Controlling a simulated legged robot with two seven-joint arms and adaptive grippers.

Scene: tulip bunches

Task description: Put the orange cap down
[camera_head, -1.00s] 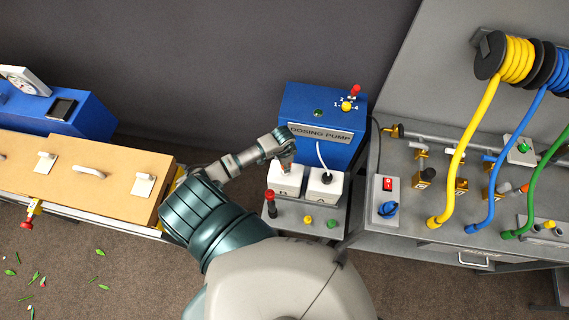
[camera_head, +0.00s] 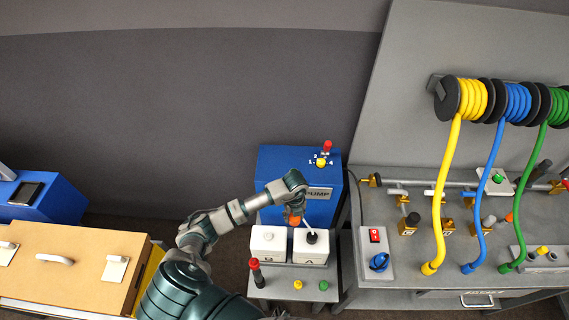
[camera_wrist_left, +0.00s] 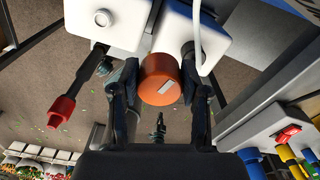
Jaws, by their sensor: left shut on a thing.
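The orange cap (camera_head: 294,217) is in my left gripper (camera_head: 293,208), held above the front of the dosing pump, over the two white canisters. In the left wrist view the orange cap (camera_wrist_left: 160,80) sits between the two dark fingers of the gripper (camera_wrist_left: 160,92), with a pale mark on it. White canister B (camera_head: 268,245) is at the left, with a white round top. White canister A (camera_head: 311,248) is at the right, with a dark fitting and a white hose. My right gripper does not show.
The blue dosing pump (camera_head: 330,213) stands behind the canisters. The grey shelf (camera_head: 275,290) before them bears a red-and-black tool (camera_head: 256,273), a yellow cap (camera_head: 298,285) and a green cap (camera_head: 323,286). A pipe bench with a switch box (camera_head: 376,256) stands to the right.

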